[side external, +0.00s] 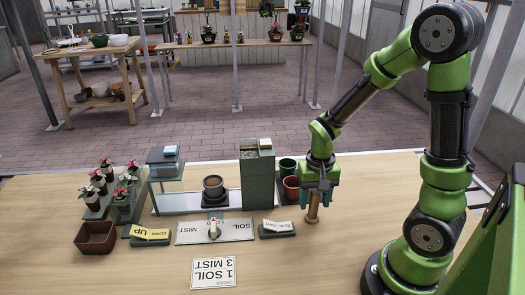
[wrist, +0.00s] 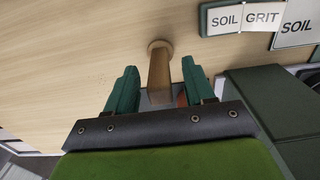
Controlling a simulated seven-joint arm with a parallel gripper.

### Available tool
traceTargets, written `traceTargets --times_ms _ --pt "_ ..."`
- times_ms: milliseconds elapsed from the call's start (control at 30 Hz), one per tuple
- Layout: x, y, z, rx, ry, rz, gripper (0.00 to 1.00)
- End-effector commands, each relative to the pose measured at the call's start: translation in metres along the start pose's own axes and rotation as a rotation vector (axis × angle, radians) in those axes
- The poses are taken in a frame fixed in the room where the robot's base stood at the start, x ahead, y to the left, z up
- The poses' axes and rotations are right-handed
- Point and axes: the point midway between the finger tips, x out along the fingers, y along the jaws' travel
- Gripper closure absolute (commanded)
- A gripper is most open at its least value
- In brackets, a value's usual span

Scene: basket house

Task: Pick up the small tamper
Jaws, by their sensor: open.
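The small tamper (side external: 313,208) is a brown wooden piece standing upright on the table under my gripper. In the wrist view the tamper (wrist: 160,66) shows its round end and tapering shaft between my two green fingers. My gripper (side external: 316,188) points down at the tamper, with its fingers on either side of it. In the wrist view my gripper (wrist: 158,82) is open, and a gap shows between each finger and the shaft. The lower part of the shaft in that view is partly hidden by the gripper body.
Brown and green pots (side external: 291,188) stand just left of my gripper, beside a tall dark green bin (side external: 257,178). A soil/grit sign (side external: 278,228) lies close by at the left. Potted flowers (side external: 98,180) stand far left. The table front is mostly clear around an order card (side external: 214,272).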

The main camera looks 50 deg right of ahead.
Motion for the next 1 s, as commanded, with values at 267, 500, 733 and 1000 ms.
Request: traceTargets --times_ms 267,500,733,1000 --pt "0.003 0.000 0.000 0.000 0.002 -0.001 0.47" --pt "0.003 0.000 0.000 0.000 0.002 -0.001 0.84" --pt "0.003 0.000 0.000 0.000 0.002 -0.001 1.00" --pt "-0.013 -0.001 -0.001 -0.001 0.006 -0.004 1.00"
